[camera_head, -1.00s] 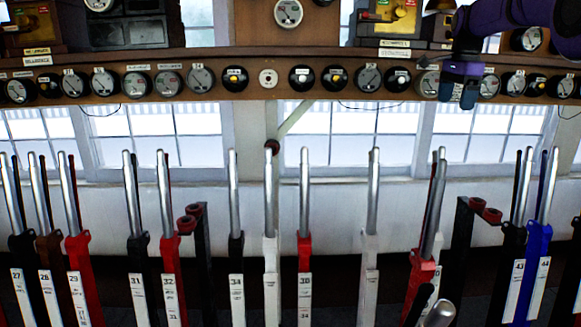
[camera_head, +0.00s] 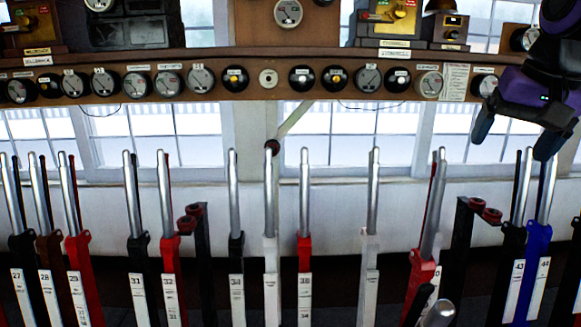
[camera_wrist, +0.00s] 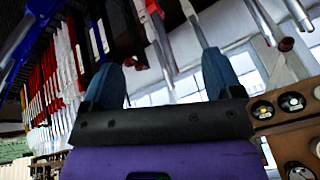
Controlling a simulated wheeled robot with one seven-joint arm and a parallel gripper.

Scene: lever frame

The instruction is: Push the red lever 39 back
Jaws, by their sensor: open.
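A red lever (camera_head: 424,270) with a silver handle stands right of centre in the head view. Its handle leans, and its label is partly covered by a dark lever, so I cannot read its number. Another red lever, labelled 38 (camera_head: 305,250), stands upright further left. My gripper (camera_head: 516,135) is open and empty at the upper right, in front of the window, above and right of the leaning red lever and apart from it. In the wrist view its two blue-grey fingers (camera_wrist: 162,78) are spread, with lever handles beyond them; I cannot tell which levers these are.
A black lever labelled 43 (camera_head: 514,250) and a blue lever (camera_head: 537,255) stand below my gripper. A black bracket with red rings (camera_head: 463,225) stands beside the leaning red lever. A wooden shelf (camera_head: 225,85) with round dials runs above the row.

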